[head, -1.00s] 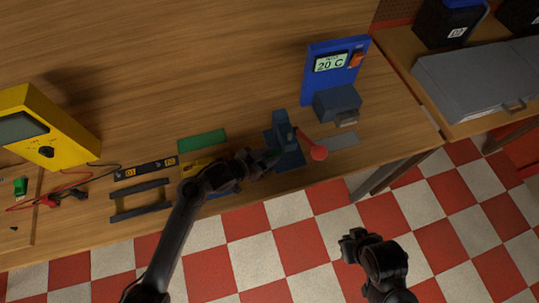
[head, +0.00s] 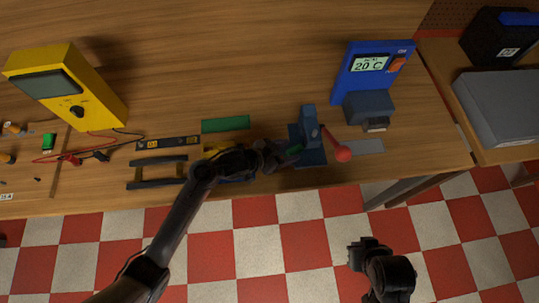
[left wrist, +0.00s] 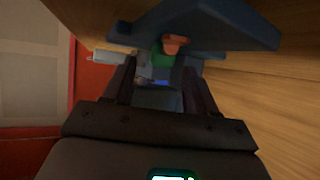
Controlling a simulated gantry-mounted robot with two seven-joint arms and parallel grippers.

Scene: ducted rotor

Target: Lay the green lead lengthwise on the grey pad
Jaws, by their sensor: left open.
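A small green piece (head: 294,149), which may be the green lead, shows at the blue clamp-like stand (head: 310,150) near the bench's front edge. My left gripper (head: 284,153) is just left of the stand, with its open jaws towards it. In the left wrist view the green piece (left wrist: 162,56) shows beyond and between the open fingers, with an orange-red end above it; I cannot tell whether they touch it. The grey pad (head: 365,146) lies flat and bare, right of the stand. My right gripper (head: 357,254) hangs over the floor; its jaws are unclear.
A red ball-ended lever (head: 342,153) juts from the stand towards the grey pad. A blue 20 C unit (head: 370,75) stands behind. A green strip (head: 225,124), a black rack (head: 157,172) and a yellow meter (head: 75,90) are to the left. The back of the bench is clear.

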